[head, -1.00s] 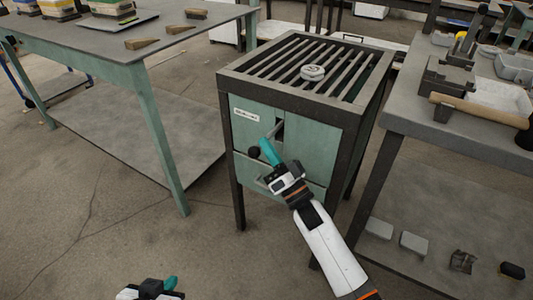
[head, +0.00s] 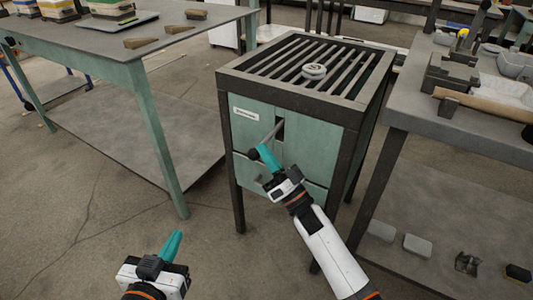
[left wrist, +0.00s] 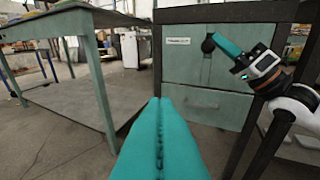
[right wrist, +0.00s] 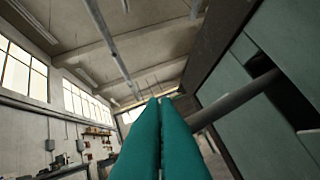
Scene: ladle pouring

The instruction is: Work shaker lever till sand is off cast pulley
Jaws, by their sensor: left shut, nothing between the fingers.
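The cast pulley (head: 314,71) lies on the slatted top of the shaker (head: 250,87). It looks grey and round; sand on it is too small to tell. The shaker lever (head: 268,136) is a grey rod slanting out of a dark slot in the green front, ending in a dark knob (left wrist: 208,45). My right gripper (head: 262,148) is shut and empty, its fingertips right by the knob; I cannot tell whether they touch. In the right wrist view the rod (right wrist: 236,97) passes right of the fingers. My left gripper (head: 178,234) is shut and empty, low in front of the shaker.
A green-legged table (head: 165,60) stands at the left with wedges and a tray on it. A grey bench (head: 420,115) at the right holds metal blocks and a wooden-handled tool. Blocks lie on its lower shelf. The floor before the shaker is open.

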